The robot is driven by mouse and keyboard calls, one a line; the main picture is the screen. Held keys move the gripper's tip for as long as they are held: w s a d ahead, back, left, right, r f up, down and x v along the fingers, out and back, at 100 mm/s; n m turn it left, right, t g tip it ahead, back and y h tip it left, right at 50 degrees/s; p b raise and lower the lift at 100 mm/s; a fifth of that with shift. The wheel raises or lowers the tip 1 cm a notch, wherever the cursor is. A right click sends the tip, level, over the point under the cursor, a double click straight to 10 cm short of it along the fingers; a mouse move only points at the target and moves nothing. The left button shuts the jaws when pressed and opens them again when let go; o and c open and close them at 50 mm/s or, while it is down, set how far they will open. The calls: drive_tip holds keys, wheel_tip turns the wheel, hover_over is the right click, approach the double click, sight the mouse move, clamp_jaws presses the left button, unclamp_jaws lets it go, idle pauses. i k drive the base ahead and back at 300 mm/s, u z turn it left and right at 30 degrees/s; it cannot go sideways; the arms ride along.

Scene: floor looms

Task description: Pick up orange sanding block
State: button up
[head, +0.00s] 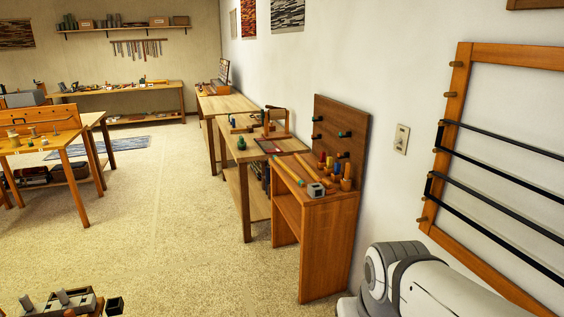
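I cannot pick out an orange sanding block for sure in the head view. Small items on the benches and stands are too small or far to name as it. My gripper is not in view. Part of my white and grey arm (425,283) shows at the bottom right, and its end is not visible.
A wooden stand (328,240) with pegs, spools and a grey block (316,190) is against the right wall. Benches run behind it; another table (60,142) stands left. A wooden frame (455,140) hangs at right. Dark items (70,302) show bottom left. The middle floor is clear.

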sight(328, 185)
drive_tip(key=u, duration=0.05)
drive_tip(key=i, duration=3)
drive_tip(key=z, duration=0.1)
